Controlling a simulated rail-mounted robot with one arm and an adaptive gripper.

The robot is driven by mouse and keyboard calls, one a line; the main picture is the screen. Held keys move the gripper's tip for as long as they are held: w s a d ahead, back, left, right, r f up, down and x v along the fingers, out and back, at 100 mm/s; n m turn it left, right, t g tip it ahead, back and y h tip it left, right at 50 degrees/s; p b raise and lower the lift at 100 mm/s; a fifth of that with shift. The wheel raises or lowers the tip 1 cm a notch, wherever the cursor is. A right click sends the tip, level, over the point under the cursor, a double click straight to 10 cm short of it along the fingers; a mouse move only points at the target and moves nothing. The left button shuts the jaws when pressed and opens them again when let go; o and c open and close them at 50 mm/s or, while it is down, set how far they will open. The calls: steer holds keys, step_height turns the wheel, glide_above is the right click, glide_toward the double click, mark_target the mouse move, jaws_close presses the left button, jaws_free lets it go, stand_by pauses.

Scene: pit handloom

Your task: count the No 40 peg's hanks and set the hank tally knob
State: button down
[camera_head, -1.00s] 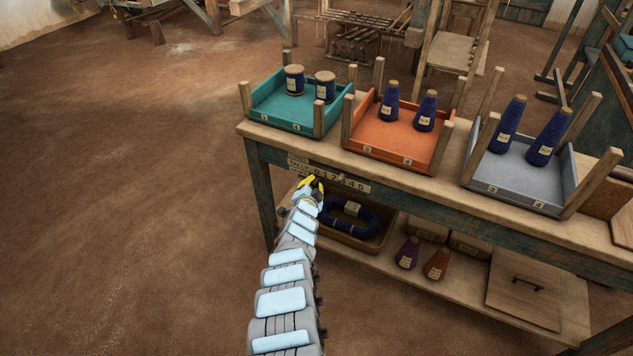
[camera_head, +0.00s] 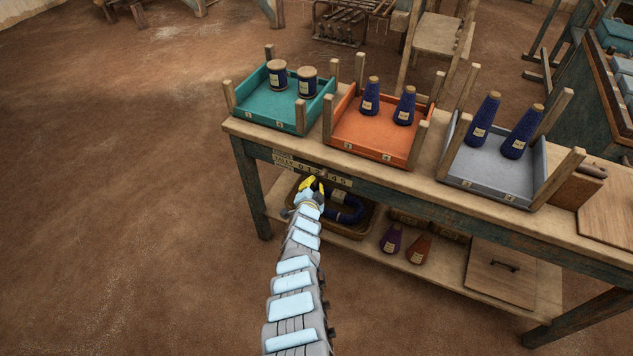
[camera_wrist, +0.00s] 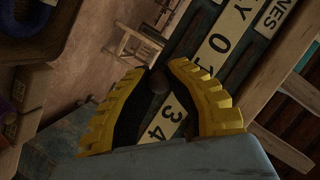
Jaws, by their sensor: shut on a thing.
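The hank tally strip (camera_head: 312,167), a pale plate with a row of black digits, is on the table's front edge. In the wrist view the strip (camera_wrist: 218,48) shows 0, 1, 3 and 4; my fingers cover part between. My gripper (camera_head: 312,183) is at the strip, its yellow fingers closed on a small dark round knob (camera_wrist: 158,80). In the head view the knob is hidden behind the fingers. A dark blue hank (camera_head: 347,211) lies in a brown tray (camera_head: 345,233) on the lower shelf, partly behind my arm. I cannot make out a No 40 peg or count its hanks.
Teal (camera_head: 262,114), orange (camera_head: 362,144) and grey (camera_head: 490,178) trays with corner posts hold blue spools and cones on the table. Purple (camera_head: 391,238) and rust (camera_head: 418,248) cones and a handled board (camera_head: 502,272) are on the lower shelf. Floor at left is clear.

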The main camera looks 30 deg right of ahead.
steer(key=c, duration=1)
jaws_free()
steer(key=shift+d+f, duration=0.1)
steer(key=shift+f, duration=0.1)
steer(key=shift+r, duration=0.1)
